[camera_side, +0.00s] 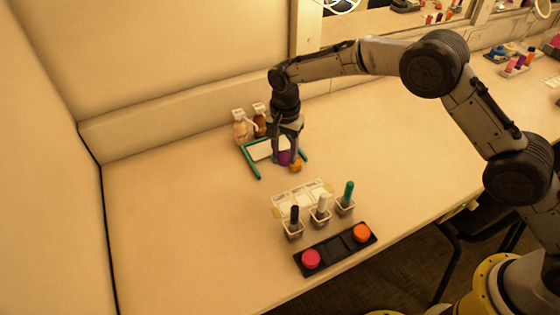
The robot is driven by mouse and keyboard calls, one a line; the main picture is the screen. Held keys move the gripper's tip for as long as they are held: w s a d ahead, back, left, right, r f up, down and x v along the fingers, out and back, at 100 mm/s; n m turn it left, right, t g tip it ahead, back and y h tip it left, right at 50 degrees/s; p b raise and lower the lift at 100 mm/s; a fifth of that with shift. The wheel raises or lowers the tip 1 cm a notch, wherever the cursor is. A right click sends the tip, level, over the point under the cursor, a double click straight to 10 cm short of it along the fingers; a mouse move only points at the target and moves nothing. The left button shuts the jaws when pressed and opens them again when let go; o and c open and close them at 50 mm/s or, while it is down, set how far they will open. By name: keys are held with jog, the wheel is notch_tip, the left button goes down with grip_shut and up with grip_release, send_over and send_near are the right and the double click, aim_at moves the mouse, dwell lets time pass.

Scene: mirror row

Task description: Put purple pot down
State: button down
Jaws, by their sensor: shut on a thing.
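The purple pot (284,158) is between the fingers of my gripper (286,152), low over the table, just in front of a white board with a green frame (262,150). My gripper points down and is shut on the purple pot, partly hiding it. I cannot tell whether the pot touches the table. A small orange pot (295,166) stands right beside it. A black tray (336,248) near the front edge holds a pink-red pot (311,259) at its left end and an orange pot (361,233) at its right end, with bare slots between them.
Several white holders with dark, white and green brushes (320,208) stand behind the black tray. Two bottles (240,127) stand by the back wall. The table (180,220) is clear on the left and on the right. A mirror is at the back.

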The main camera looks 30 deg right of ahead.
aim_at(280, 172)
jog(key=shift+w+a+f, duration=0.15)
jog(key=shift+w+f, duration=0.25)
jog(key=shift+f, duration=0.1)
jog(key=shift+w+a+f, duration=0.15)
jog(key=shift+w+f, duration=0.2)
jog(key=shift+f, duration=1.55)
jog(key=shift+f, duration=0.15)
jog(key=shift+c, duration=1.9)
grip_release()
notch_tip(280, 172, up, 12)
jog(key=shift+r, duration=0.15)
